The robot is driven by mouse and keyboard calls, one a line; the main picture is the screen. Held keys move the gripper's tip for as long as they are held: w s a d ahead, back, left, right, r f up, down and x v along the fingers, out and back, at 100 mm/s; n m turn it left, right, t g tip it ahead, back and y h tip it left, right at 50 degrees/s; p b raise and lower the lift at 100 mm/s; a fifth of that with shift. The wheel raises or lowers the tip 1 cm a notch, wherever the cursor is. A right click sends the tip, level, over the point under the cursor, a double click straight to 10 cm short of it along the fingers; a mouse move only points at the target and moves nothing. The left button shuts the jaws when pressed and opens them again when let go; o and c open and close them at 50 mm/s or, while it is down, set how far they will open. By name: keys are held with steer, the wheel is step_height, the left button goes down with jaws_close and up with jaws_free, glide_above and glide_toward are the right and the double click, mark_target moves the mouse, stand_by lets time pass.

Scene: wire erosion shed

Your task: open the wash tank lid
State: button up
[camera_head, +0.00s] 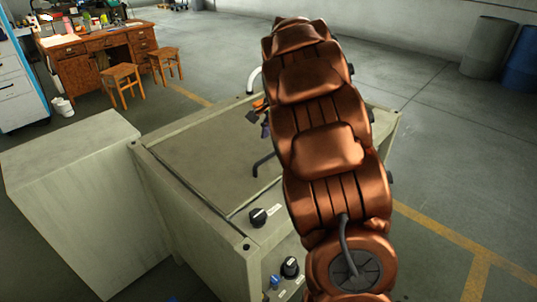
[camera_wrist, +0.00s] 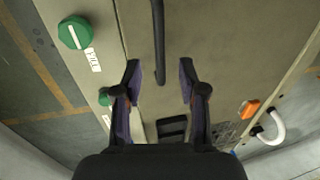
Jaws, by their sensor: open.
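The wash tank (camera_head: 222,262) is a pale beige box with a flat lid (camera_head: 195,150) on top, which looks shut. A dark bar handle (camera_head: 262,166) stands on the lid, left of my arm. In the wrist view the lid (camera_wrist: 222,40) fills the middle, and the dark handle (camera_wrist: 158,40) runs down from the top edge. My gripper (camera_wrist: 159,70) is open, with its purple fingers on either side of the handle's lower end. I cannot tell whether they touch it or how deep they are. In the head view my arm hides most of my gripper.
Black knobs (camera_head: 258,217) sit on the near rim, and green knobs (camera_wrist: 75,33) show in the wrist view. A white pipe (camera_wrist: 272,128) curves at the tank's edge. A grey cabinet (camera_head: 75,200) adjoins on the left. Floor right of the tank is clear; drums (camera_head: 488,47) stand far off.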

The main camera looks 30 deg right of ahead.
mark_target(268, 156)
steer(key=f, duration=0.2)
steer(key=w+f+p, duration=0.1)
steer(key=f, duration=0.4)
steer(key=shift+w+a+f+p, duration=0.1)
steer(key=shift+w+a+p, duration=0.1)
steer(key=shift+p, duration=0.1)
jaws_close()
stand_by(0.4)
